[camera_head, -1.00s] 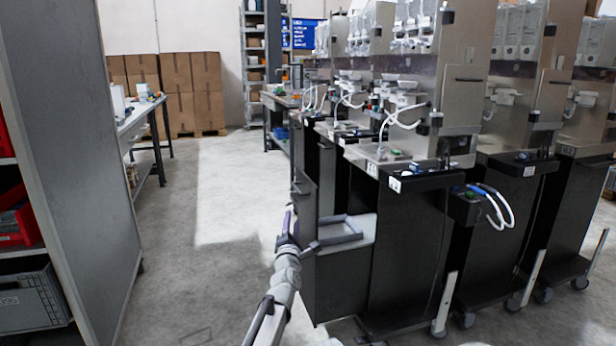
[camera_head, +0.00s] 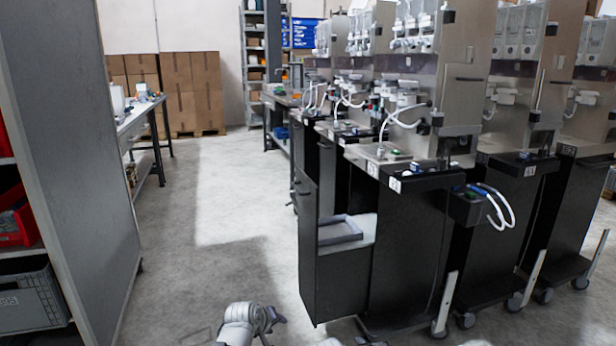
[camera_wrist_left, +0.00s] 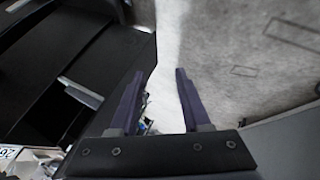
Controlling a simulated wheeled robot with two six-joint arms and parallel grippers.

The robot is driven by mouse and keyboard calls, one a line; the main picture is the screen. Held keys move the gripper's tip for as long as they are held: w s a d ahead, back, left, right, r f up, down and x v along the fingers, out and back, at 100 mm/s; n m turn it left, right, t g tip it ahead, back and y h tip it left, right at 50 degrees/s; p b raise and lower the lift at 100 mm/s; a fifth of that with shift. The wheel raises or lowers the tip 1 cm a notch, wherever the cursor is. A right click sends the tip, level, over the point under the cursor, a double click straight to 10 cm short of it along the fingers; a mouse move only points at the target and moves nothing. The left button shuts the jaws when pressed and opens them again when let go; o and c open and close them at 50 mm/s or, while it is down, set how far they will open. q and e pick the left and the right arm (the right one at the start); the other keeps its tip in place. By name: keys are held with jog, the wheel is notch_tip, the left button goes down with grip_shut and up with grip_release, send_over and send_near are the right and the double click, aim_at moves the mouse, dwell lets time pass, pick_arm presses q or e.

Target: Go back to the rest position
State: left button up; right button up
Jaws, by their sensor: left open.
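My left gripper (camera_wrist_left: 158,76) is open in the left wrist view, with two dark purple fingers apart and nothing between them. In the head view my left arm (camera_head: 240,325) shows only at the bottom edge, folded low and clear of the dispensers; its fingers are hard to make out there. The open drawer (camera_head: 362,246) of the near dispenser (camera_head: 408,240) holds a grey tray (camera_head: 340,240). My right gripper is not in view.
A row of black and steel dispensers on castors fills the right. A grey shelf unit (camera_head: 75,150) with red and grey bins stands at the left. Cartons (camera_head: 190,90) are stacked at the back. The aisle floor (camera_head: 205,225) is clear.

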pick_arm(q)
jog(key=s+a+f+m+g+y, duration=0.1)
jog(key=s+a+f+m+g, duration=0.25)
jog(key=s, duration=0.55)
jog(key=s+a+f+m+g+y, duration=0.2)
jog(key=s+a+g, duration=0.15)
jog(key=s, duration=0.55)
jog(key=s+d+m+y, duration=0.1)
jog(key=s+d+m, duration=0.4)
jog(key=d, duration=0.5)
notch_tip(320, 180, up, 35)
jog(key=s+p, duration=0.1)
jog(key=p, duration=3.4)
jog(key=shift+r+n+g, duration=0.15)
jog(key=shift+n+g, duration=0.25)
jog(key=shift+n, duration=0.05)
